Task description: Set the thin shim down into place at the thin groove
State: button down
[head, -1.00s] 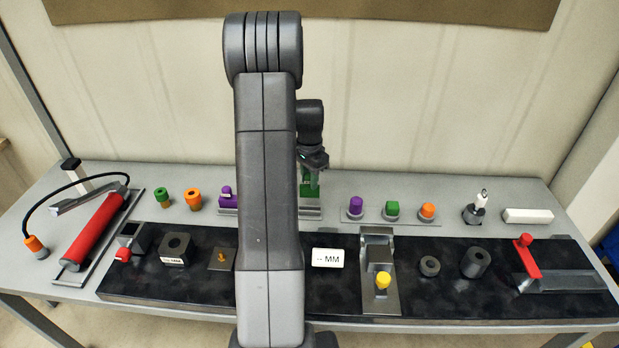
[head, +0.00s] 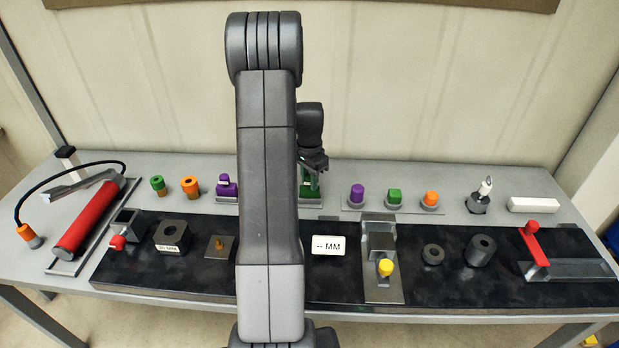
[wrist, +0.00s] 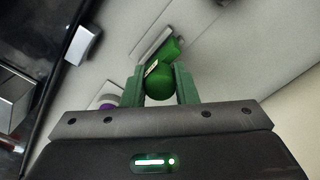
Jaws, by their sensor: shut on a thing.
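My gripper (head: 313,170) is over the back row of the bench, right of my arm's column. In the wrist view, its two green fingers (wrist: 159,88) are shut on a green rounded handle (wrist: 158,82). A green body with a small white label (wrist: 152,67) extends beyond the handle; I take this green piece to be the shim. The piece also shows below the gripper in the head view (head: 309,188), close to a grey base. I cannot tell whether it touches that base. The thin groove cannot be made out.
A purple labelled piece (head: 227,187) stands left of my arm. Purple (head: 357,193), green (head: 394,197) and orange (head: 431,199) pieces stand to the right.

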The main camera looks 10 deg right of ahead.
jog(key=shift+f, duration=0.4)
jog(key=c, duration=1.1)
grip_release()
jog(key=shift+o, duration=0.2)
notch_tip(320, 180, up, 14)
jog(key=shift+b, duration=0.35)
jog(key=shift+f, duration=0.15)
notch_tip(320, 180, down, 14)
jog(key=shift+w+r+p, duration=0.1)
jog(key=shift+r+p, duration=0.6)
jog(key=shift+r, duration=0.5)
